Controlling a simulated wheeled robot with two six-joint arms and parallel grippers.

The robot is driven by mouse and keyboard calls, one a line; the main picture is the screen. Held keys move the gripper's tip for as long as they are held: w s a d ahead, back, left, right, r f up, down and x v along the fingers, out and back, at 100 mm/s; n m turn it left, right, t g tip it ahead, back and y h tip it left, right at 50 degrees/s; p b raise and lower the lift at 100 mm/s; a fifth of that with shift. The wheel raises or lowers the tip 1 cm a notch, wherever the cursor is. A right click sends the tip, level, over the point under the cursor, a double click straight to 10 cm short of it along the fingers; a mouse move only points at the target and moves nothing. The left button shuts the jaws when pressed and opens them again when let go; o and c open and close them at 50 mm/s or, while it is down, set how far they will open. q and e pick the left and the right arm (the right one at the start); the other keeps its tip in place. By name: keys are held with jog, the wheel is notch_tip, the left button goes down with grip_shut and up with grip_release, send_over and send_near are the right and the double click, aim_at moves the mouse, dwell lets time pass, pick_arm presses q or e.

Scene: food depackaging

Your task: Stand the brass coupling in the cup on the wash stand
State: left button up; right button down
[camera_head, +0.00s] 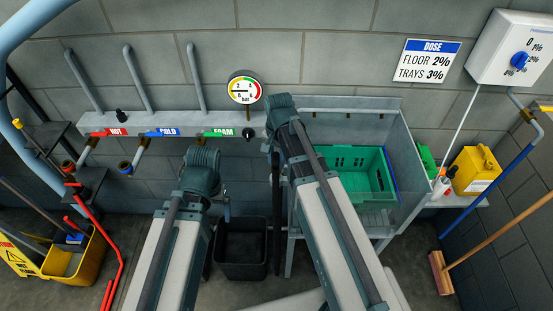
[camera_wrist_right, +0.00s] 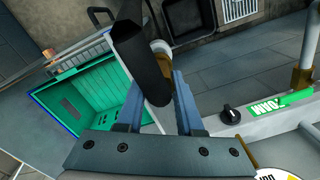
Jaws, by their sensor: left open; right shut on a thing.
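My right gripper (camera_wrist_right: 158,88) is shut on a dark, tube-like thing (camera_wrist_right: 138,62), seen close up in the right wrist view. A brass-coloured fitting (camera_wrist_right: 160,47) shows just beyond it; I cannot tell whether the two are joined. In the head view, the right gripper is hidden behind my own arm, beside a dark upright hose (camera_head: 276,205). My left gripper (camera_head: 226,207) is open and mostly hidden behind its arm, below the pipe manifold. The grey wash stand (camera_head: 350,103) is at right of centre. I cannot make out its cup.
A green crate (camera_head: 308,158) sits in the wash stand. The manifold (camera_head: 100,122) has hot, cold and foam labels, with brass-ended outlets (camera_head: 125,168) on the left. A black bin (camera_head: 243,270) stands on the floor below. A yellow mop bucket (camera_head: 60,262) is at far left.

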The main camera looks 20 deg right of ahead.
jog(key=shift+f, duration=0.15)
jog(key=shift+f+b, duration=0.45)
jog(key=shift+b, duration=0.2)
jog(key=shift+f, duration=0.1)
dwell(0.5)
jog(key=shift+f+b, duration=0.3)
jog(key=shift+b, duration=0.1)
jog(key=shift+f+b, duration=0.3)
dwell(0.3)
jog(key=shift+f+b, duration=0.35)
jog(key=shift+f, duration=0.2)
dwell(0.6)
jog(key=shift+c, duration=2.3)
grip_release()
